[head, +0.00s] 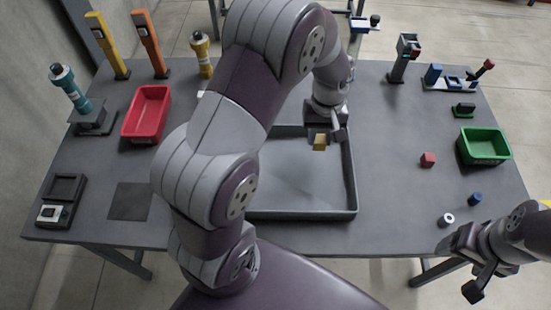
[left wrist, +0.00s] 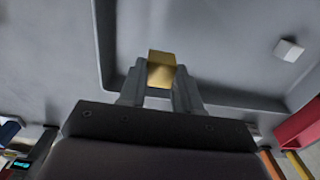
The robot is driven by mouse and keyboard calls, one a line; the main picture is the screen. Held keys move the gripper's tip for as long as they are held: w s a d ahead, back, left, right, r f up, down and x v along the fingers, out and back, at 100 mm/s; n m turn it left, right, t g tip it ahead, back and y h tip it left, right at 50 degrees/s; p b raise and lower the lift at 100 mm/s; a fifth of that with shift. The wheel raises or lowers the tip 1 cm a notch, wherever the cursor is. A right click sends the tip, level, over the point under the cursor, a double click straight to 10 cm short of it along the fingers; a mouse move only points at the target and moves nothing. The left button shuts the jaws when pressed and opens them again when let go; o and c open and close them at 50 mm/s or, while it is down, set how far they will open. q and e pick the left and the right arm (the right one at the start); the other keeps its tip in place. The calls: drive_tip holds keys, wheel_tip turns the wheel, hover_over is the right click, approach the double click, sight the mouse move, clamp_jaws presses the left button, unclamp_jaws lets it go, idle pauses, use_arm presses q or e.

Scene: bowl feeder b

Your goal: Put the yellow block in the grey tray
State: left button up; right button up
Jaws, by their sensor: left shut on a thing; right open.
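The yellow block (head: 320,142) is held in my left gripper (head: 327,135) over the far right part of the grey tray (head: 352,180). In the left wrist view the yellow block (left wrist: 161,68) sits between the fingers of my left gripper (left wrist: 160,85), with the grey tray (left wrist: 215,95) behind it. The block appears above the tray floor; the exact height is hard to tell. My left arm hides the tray's left part. My right gripper (head: 475,270) is open and empty at the table's front right edge.
A red bin (head: 147,114) stands left and a green bin (head: 484,146) right. A red cube (head: 428,160), a white ring (head: 446,220) and a blue cylinder (head: 475,199) lie right of the tray. A white block (left wrist: 289,50) shows in the left wrist view.

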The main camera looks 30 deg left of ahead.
use_arm(q)
drive_tip(key=s+a+f, duration=0.2)
drive_tip(key=a, duration=0.1)
drive_tip(key=s+a+f, duration=0.1)
drive_tip(key=s+a, duration=0.1)
drive_tip(key=shift+s+a+f, duration=0.1)
drive_tip(key=shift+a+f, duration=0.05)
drive_tip(key=shift+a, duration=0.1)
drive_tip(key=shift+f, duration=2.25)
drive_tip(key=shift+f, duration=0.15)
drive_tip(key=o, duration=1)
